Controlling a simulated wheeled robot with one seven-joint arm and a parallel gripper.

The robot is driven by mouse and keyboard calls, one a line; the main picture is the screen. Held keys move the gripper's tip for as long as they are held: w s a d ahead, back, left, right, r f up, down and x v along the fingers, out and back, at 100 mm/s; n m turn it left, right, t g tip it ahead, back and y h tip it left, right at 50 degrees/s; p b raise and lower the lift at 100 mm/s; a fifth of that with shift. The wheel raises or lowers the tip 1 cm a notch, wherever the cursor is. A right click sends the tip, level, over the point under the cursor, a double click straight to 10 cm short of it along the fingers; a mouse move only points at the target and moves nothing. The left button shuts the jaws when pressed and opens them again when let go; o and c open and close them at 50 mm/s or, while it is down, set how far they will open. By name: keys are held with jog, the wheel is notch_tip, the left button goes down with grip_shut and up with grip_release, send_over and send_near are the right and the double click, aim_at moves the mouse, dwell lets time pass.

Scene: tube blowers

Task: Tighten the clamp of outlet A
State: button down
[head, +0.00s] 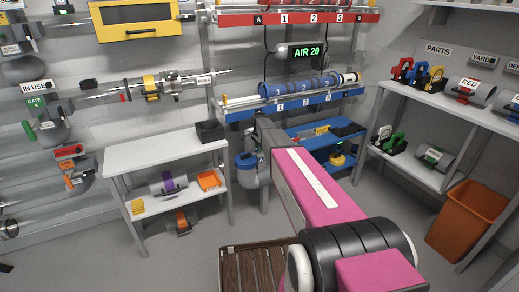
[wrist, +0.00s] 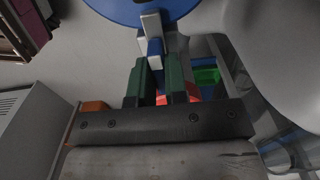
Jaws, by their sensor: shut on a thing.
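A grey elbow pipe (head: 264,178) with a blue clamp (head: 247,160) around its upper mouth stands below the left end of the blue rack, where a label A (head: 262,107) shows. I cannot read a label on the pipe itself. The handle lies just below a large blue round part (wrist: 135,9), which is cut off by the top edge. In the head view, my arm hides most of the gripper and the grip.
A white table (head: 165,150) with a black box (head: 209,131) stands left of the pipe. A blue shelf (head: 345,128) is behind my arm on the right. A slatted brown crate (head: 232,270) is on the floor below. An orange bin (head: 468,215) stands far right.

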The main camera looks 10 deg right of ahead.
dwell(0.5)
jog(key=c, duration=1.1)
grip_release()
jog(key=shift+c, duration=0.2)
notch_tip(320, 180, up, 11)
jog(key=shift+f, duration=0.1)
